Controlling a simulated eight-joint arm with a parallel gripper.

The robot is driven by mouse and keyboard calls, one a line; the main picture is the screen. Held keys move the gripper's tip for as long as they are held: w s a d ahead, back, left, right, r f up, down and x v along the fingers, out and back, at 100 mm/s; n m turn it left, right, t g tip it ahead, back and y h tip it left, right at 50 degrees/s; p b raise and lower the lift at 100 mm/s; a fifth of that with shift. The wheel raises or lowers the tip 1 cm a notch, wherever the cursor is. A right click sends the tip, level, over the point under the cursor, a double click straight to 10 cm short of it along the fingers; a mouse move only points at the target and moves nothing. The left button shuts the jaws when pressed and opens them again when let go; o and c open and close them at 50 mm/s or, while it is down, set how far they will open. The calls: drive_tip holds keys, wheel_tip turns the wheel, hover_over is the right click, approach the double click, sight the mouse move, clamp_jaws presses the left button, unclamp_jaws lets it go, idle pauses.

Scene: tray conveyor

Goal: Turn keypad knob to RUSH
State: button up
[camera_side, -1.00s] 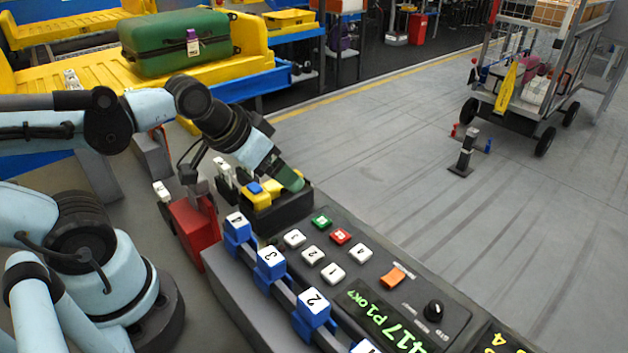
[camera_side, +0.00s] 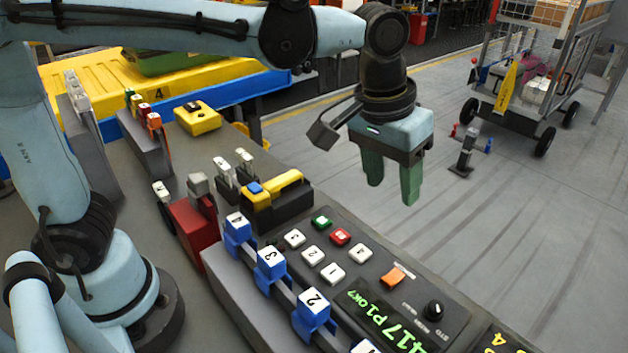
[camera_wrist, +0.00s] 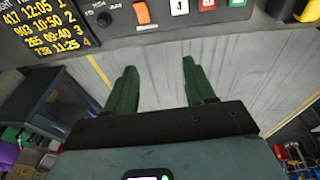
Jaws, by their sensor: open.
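The keypad knob (camera_side: 433,309) is a small black dial at the right end of the dark keypad panel (camera_side: 362,246). Its pointer and labels are too small to read surely. In the wrist view the knob (camera_wrist: 104,19) shows near the top, left of an orange switch (camera_wrist: 142,13). My gripper (camera_side: 391,192) hangs fingers down in the side view, above and behind the keypad. Its two green fingers (camera_wrist: 156,88) are apart with nothing between them. It is clear of the knob.
The keypad has white, green and red buttons, the orange switch (camera_side: 393,277) and a green-lit display (camera_side: 382,318). Blue numbered blocks (camera_side: 271,262) line its front edge. A yellow and black handle unit (camera_side: 272,200) stands left. Open floor lies behind.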

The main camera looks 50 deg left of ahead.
drive_tip(key=g+y, duration=0.1)
drive_tip(key=g, duration=0.1)
approach(437, 305)
wheel_tip(437, 305, down, 9)
drive_tip(key=shift+w+r, duration=0.1)
drive_tip(key=shift+r, duration=0.05)
idle(0.3)
clamp_jaws()
